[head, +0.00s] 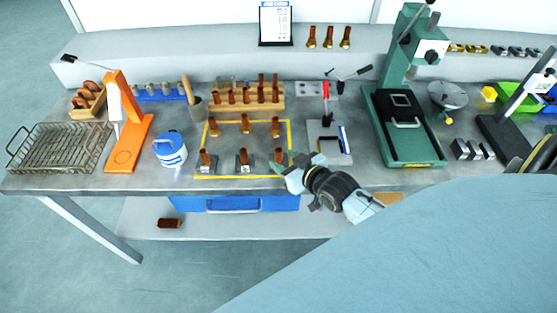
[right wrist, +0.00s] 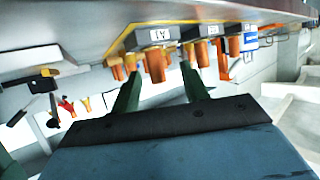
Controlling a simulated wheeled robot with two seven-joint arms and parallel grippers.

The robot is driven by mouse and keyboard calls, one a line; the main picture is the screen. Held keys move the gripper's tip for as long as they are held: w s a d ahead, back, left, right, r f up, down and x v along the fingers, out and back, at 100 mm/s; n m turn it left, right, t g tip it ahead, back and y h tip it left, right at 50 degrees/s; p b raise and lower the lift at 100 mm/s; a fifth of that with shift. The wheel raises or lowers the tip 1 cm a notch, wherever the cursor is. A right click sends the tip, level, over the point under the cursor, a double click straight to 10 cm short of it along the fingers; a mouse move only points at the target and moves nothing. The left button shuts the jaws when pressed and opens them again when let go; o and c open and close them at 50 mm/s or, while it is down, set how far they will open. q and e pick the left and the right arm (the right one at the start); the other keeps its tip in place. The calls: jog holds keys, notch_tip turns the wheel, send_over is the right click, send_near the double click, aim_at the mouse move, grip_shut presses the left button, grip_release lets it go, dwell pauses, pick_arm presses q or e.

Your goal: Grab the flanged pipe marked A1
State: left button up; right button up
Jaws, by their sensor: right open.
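Three copper-brown flanged pipes stand on labelled dark blocks along the front of a yellow-outlined area in the head view. The right one (head: 279,157) is partly covered by my right gripper (head: 284,172). The right wrist view is upside down. There, the nearest block's label (right wrist: 158,35) reads A1 inverted, and its flanged pipe (right wrist: 154,66) appears between the spread fingers of my right gripper (right wrist: 160,80). The gripper is open, and I cannot tell whether a finger touches the pipe. A neighbouring labelled block (right wrist: 212,30) is beside it. My left gripper is out of view.
Several more pipes stand on the wooden rack (head: 240,102) behind. A mug (head: 170,150) and an orange stand (head: 124,150) are left. A small clamp fixture (head: 328,140) and a green press (head: 405,145) are right. The bench's front edge lies close under the gripper.

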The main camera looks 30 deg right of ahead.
aim_at(281, 155)
jog(key=shift+d+x, duration=0.15)
jog(key=shift+x, duration=1.3)
jog(key=shift+d+x, duration=0.15)
jog(key=shift+x, duration=1.35)
jog(key=shift+w+r, duration=0.1)
jog(key=shift+r, duration=0.15)
grip_shut()
